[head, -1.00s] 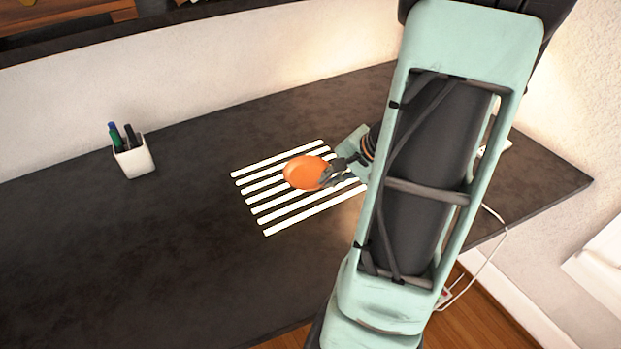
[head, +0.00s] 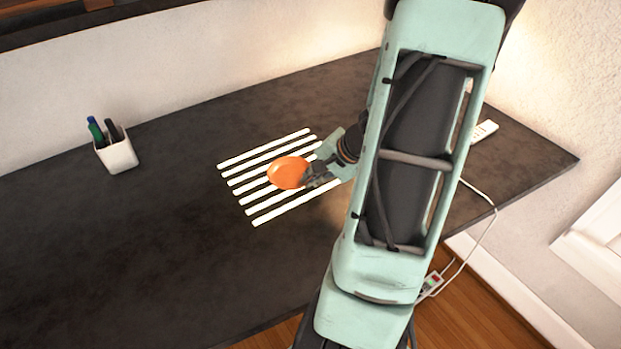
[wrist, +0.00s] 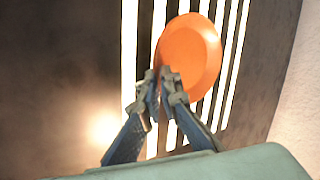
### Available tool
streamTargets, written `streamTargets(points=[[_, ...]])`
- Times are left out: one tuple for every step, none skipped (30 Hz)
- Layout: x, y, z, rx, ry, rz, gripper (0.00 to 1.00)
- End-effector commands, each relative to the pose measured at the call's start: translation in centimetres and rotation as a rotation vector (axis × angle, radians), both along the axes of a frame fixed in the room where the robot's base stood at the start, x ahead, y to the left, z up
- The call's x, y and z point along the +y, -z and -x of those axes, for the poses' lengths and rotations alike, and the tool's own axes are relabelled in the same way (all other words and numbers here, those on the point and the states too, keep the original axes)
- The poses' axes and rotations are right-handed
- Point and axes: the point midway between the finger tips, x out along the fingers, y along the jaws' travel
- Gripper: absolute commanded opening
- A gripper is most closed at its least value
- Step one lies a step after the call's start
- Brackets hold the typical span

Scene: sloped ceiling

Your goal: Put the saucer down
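The orange saucer (head: 287,173) is over the white slatted stripes (head: 262,217) on the dark desk. My gripper (head: 308,178) comes from the right and is shut on the saucer's near edge. In the wrist view the two fingertips (wrist: 160,77) are close together at the lower left rim of the saucer (wrist: 192,58), with the white stripes behind it. I cannot tell whether the saucer touches the stripes or hangs just above them. My fingers hide a small part of its rim.
A white cup with pens (head: 116,153) stands at the left back of the desk (head: 130,240). A white device (head: 485,131) lies at the right, with a cable hanging over the edge. A wall runs behind. The desk's left and front are clear.

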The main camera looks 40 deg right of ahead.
Motion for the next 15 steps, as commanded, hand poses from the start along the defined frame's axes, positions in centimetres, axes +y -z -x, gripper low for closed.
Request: streamTargets(points=[[0.0,0.0,0.0,0.0,0.0,0.0,0.09],[0.0,0.0,0.0,0.0,0.0,0.0,0.12],[0.0,0.0,0.0,0.0,0.0,0.0,0.12],[0.0,0.0,0.0,0.0,0.0,0.0,0.12],[0.0,0.0,0.0,0.0,0.0,0.0,0.12],[0.0,0.0,0.0,0.001,0.0,0.0,0.12],[0.0,0.0,0.0,0.001,0.0,0.0,0.12],[0.0,0.0,0.0,0.001,0.0,0.0,0.12],[0.0,0.0,0.0,0.001,0.0,0.0,0.12],[0.0,-0.1,0.0,0.001,0.0,0.0,0.12],[0.0,-0.2,0.0,0.001,0.0,0.0,0.12],[0.0,-0.3,0.0,0.001,0.0,0.0,0.12],[0.0,-0.5,0.0,0.001,0.001,0.0,0.12],[0.0,-0.7,0.1,0.001,0.001,0.001,0.12],[-0.2,-1.2,0.4,-0.001,0.001,0.003,0.12]])
